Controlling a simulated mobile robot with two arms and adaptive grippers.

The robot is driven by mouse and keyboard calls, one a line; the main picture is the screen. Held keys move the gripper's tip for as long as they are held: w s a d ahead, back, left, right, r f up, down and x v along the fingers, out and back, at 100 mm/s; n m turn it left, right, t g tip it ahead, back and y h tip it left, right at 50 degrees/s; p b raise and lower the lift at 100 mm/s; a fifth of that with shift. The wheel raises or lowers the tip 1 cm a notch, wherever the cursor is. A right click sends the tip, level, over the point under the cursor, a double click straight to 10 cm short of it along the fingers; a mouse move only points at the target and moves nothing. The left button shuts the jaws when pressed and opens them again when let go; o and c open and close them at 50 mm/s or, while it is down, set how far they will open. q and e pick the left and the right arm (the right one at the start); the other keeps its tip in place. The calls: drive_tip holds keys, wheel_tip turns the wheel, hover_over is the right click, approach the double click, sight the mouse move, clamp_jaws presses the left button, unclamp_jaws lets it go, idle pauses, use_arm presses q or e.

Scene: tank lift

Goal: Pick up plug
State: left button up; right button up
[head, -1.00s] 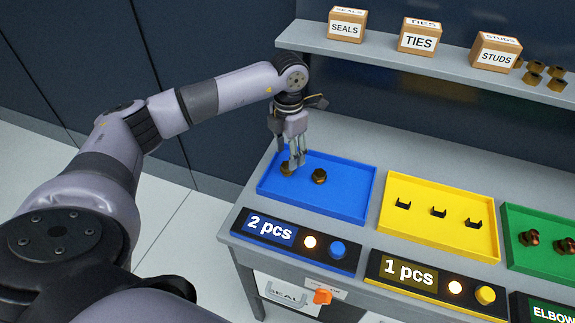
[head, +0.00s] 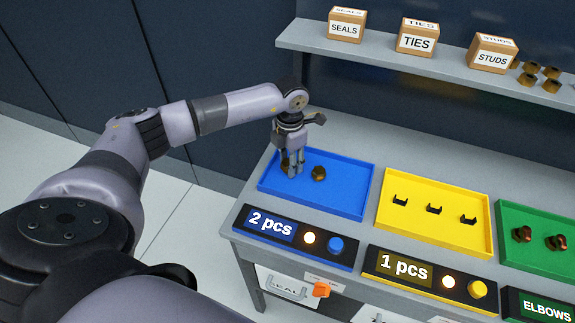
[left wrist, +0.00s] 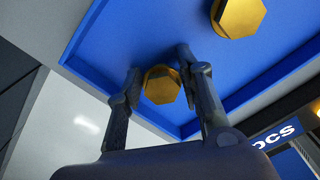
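Two brass-coloured hexagonal plugs sit in the blue tray (head: 345,203). One plug (head: 319,173) stands near the tray's middle, and it also shows at the top of the left wrist view (left wrist: 238,17). The other plug (left wrist: 162,85) is between the two fingers of my left gripper (left wrist: 160,65), with a small gap visible beside it. In the head view my left gripper (head: 292,168) points down into the tray's left part and mostly hides that plug. My left gripper looks open around it. My right gripper is not in view.
A yellow tray (head: 430,240) with black clips and a green tray (head: 545,270) with copper elbows stand to the right. A shelf (head: 400,62) with labelled boxes runs behind. A panel reading "2 pcs" (head: 270,226) is in front of the blue tray.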

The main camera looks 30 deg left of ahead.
use_arm(q)
clamp_jaws()
drive_tip(key=shift+r, duration=0.15)
